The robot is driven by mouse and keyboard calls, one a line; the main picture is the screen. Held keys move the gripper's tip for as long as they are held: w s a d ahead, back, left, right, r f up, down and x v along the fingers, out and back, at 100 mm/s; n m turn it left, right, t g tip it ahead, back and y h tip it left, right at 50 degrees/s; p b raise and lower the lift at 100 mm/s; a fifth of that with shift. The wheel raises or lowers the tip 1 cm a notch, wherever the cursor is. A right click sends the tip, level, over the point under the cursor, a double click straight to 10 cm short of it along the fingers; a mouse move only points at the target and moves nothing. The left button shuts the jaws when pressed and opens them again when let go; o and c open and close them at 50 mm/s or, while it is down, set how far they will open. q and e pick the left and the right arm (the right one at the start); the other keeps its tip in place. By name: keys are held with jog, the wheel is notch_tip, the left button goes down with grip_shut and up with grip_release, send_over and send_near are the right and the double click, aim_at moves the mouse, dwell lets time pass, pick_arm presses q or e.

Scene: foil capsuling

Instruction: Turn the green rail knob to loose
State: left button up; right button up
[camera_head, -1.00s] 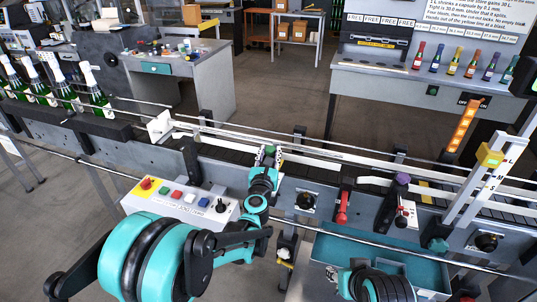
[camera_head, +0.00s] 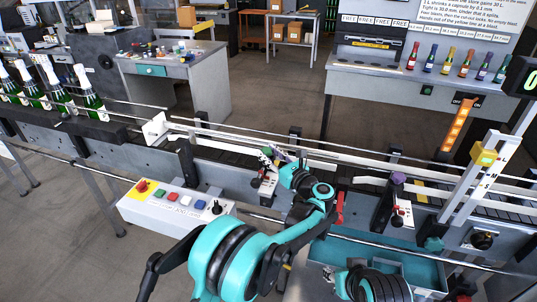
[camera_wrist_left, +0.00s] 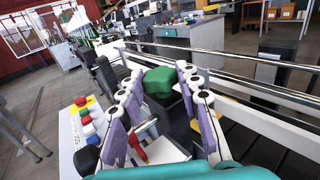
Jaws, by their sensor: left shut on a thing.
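The green rail knob (camera_wrist_left: 160,82) shows in the left wrist view between the purple-padded fingers of my left gripper (camera_wrist_left: 160,100), which is shut on it. In the head view my left gripper (camera_head: 274,156) reaches the near rail of the conveyor (camera_head: 235,160) from the lower right. There the fingers and wrist hide most of the knob. The knob's exact turn angle cannot be told.
A white control box (camera_head: 178,208) with coloured buttons stands left of my arm. A red lever (camera_head: 340,208) and a purple knob (camera_head: 399,178) are to the right. Green bottles (camera_head: 92,92) stand at the conveyor's left end. A teal tray (camera_head: 335,250) lies in front.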

dwell(0.4)
pick_arm(q)
jog(key=o, duration=1.2)
jog(key=shift+w, duration=0.1)
jog(key=shift+c, duration=0.2)
jog(key=v, duration=0.7)
jog(key=shift+d, duration=0.3)
